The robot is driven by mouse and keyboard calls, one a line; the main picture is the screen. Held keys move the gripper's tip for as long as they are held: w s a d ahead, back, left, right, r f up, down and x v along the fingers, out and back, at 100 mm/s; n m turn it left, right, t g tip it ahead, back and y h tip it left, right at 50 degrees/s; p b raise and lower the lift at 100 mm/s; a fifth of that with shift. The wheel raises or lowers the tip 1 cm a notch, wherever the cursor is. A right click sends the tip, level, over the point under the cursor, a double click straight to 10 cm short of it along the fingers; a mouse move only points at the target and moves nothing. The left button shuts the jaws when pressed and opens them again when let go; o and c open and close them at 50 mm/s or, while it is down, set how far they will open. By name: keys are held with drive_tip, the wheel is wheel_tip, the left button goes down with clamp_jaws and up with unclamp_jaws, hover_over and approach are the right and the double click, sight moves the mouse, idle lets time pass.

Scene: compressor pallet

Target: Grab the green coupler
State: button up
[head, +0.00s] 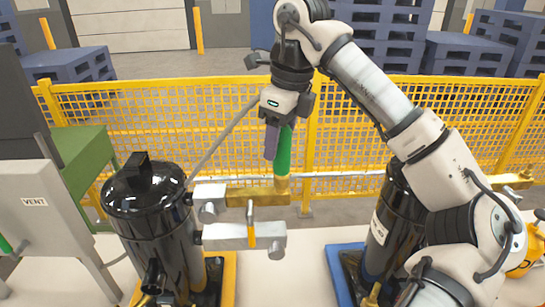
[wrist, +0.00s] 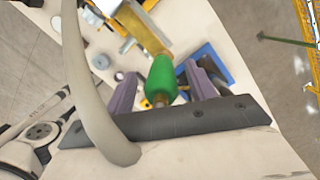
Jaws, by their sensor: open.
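The green coupler (head: 284,152) stands upright on a brass fitting above a brass bar (head: 240,197) in the head view. It also shows in the wrist view (wrist: 162,82), green and tapered. My gripper (head: 275,152) points down over it, with a purple finger on its left side. In the wrist view my gripper (wrist: 162,76) has its two purple fingers apart, one on each side of the coupler. Gaps seem to show between the fingers and the coupler. The coupler's upper end is hidden by my gripper in the head view.
A black tank (head: 150,225) stands left and another black tank (head: 382,235) right, behind my arm. A grey hose (head: 222,140) rises to my gripper and crosses the wrist view's left side. A metal valve block (head: 235,238) sits below. A yellow mesh fence (head: 180,125) runs behind.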

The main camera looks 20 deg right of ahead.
drive_tip(key=shift+d, duration=0.1)
drive_tip(key=c, duration=1.1)
clamp_jaws()
drive_tip(key=shift+r, duration=0.1)
